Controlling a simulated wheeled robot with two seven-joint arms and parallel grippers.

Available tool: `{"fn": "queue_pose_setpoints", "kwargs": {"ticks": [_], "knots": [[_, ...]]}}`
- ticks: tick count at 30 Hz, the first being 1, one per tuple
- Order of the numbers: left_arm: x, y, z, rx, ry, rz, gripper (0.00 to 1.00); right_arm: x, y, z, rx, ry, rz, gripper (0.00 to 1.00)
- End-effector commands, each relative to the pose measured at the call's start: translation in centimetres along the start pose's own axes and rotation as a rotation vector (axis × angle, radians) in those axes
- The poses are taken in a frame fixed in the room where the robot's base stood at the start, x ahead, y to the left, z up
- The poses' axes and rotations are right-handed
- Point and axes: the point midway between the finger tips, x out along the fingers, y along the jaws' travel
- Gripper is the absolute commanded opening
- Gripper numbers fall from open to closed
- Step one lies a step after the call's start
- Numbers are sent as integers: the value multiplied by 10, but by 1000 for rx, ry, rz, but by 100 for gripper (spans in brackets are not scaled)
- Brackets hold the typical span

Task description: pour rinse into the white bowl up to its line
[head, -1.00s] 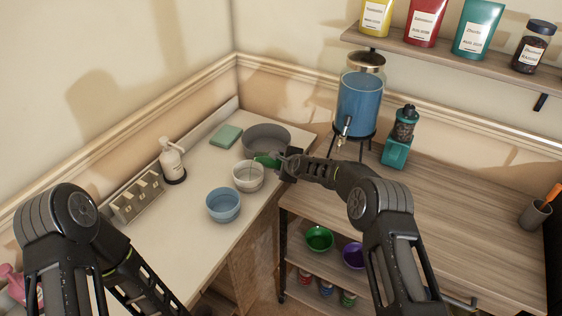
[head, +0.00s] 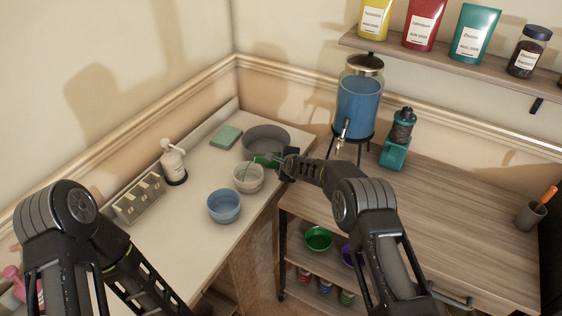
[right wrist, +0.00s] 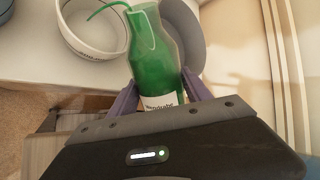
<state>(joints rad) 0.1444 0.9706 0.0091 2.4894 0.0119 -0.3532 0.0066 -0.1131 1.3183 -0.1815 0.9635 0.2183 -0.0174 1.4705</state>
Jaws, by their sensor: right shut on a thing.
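The white bowl (head: 249,186) stands on the light counter between the blue bowl and the grey basin; it also shows at the upper left in the right wrist view (right wrist: 76,38), with dark marking on its wall. My right gripper (head: 284,163) is shut on a green bottle (right wrist: 152,62) with a white label, only partly readable. The bottle (head: 266,160) is tilted with its mouth towards the bowl. A thin green stream arcs from its mouth into the bowl. The liquid level and the line are too small to tell. My left arm is at lower left, its gripper out of view.
A blue bowl (head: 224,207) and a grey basin (head: 277,134) stand close to the white bowl. A pump bottle (head: 173,163), a teal sponge (head: 226,137) and a blue dispenser (head: 359,108) are nearby. The wooden top (head: 450,210) at right is mostly clear.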

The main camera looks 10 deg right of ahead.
Motion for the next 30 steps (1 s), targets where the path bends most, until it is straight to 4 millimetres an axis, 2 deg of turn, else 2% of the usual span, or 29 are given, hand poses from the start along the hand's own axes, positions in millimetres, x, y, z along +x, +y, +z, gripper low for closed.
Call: {"fn": "queue_pose_setpoints", "kwargs": {"ticks": [30], "knots": [[-4,2,0,0,0,0,82,-3,-6,2,-38,31,-4,0]]}}
